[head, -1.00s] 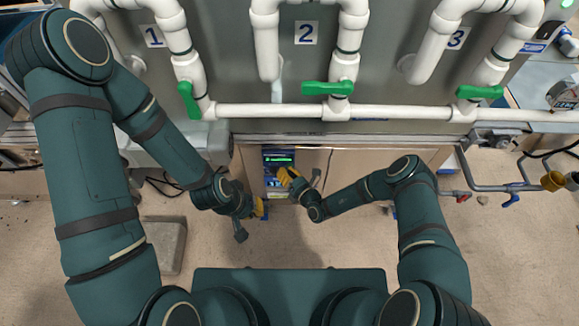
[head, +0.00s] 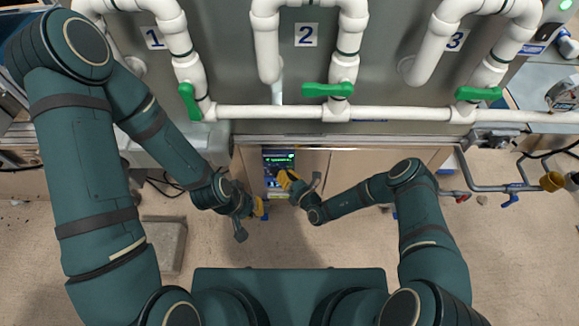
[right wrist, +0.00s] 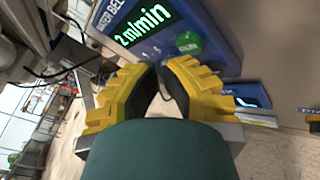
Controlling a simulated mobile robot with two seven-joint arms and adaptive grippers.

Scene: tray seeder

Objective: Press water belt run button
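The water belt panel (right wrist: 165,25) is blue and tilted in the right wrist view, with "WATER BEL" lettering and a lit green "2 ml/min" display (right wrist: 145,26). Its green button (right wrist: 188,43) with faint lettering sits below the display. The panel also shows small in the head view (head: 278,158). My right gripper (right wrist: 158,66) has its yellow fingertips together, with nothing between them, just below the button in the picture. I cannot tell if they touch the panel. My left gripper (head: 262,208) hangs left of the right one, away from the panel; its opening is unclear.
White pipes with green valve handles (head: 328,89) run across the machine above the panel. A grey block (head: 163,245) lies on the floor at left. Grey piping with blue and red handles (head: 510,200) stands at right. The floor between my arms is clear.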

